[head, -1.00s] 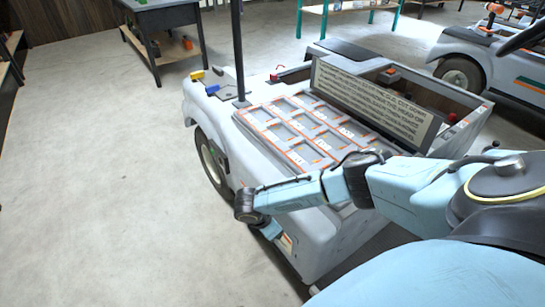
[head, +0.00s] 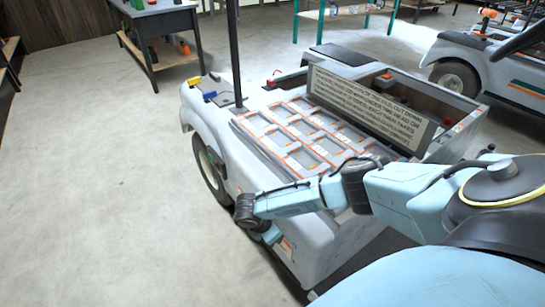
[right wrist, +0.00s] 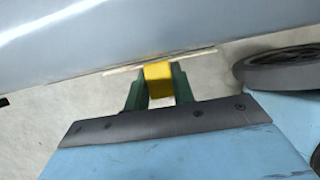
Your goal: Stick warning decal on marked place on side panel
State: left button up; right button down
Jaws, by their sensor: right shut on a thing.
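In the right wrist view my right gripper (right wrist: 159,80) has its green fingers shut on a yellow block (right wrist: 158,71). A thin cream strip (right wrist: 190,55), seen edge-on, lies across the block's far end; it looks like the decal, its face hidden. The strip is close along the pale grey side panel (right wrist: 150,28); I cannot tell whether they touch. In the head view my right arm reaches over the cart (head: 330,240), and its gripper is mostly hidden low beside the panel. A small white and orange patch (head: 287,245) shows there; I cannot tell if it is the mark or the decal.
A tray with several orange-edged compartments (head: 262,124) and a sign board (head: 365,105) are on top of the cart. A dark pole (head: 236,50) rises from the cart. The floor (head: 100,190) on the left is clear. A dark workbench (head: 158,28) stands behind.

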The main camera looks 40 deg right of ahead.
jog(key=shift+d, duration=0.45)
dwell(1.1)
jog(key=c, duration=0.7)
grip_release()
jog(key=shift+d, duration=0.1)
jog(key=shift+o, duration=0.2)
jog(key=shift+w+a+p, duration=0.1)
jog(key=shift+a+p, duration=0.45)
jog(key=shift+a, duration=0.8)
jog(key=shift+w+a, duration=0.15)
jog(key=shift+a, duration=1)
jog(key=shift+w+a, duration=0.1)
jog(key=shift+a, duration=1.05)
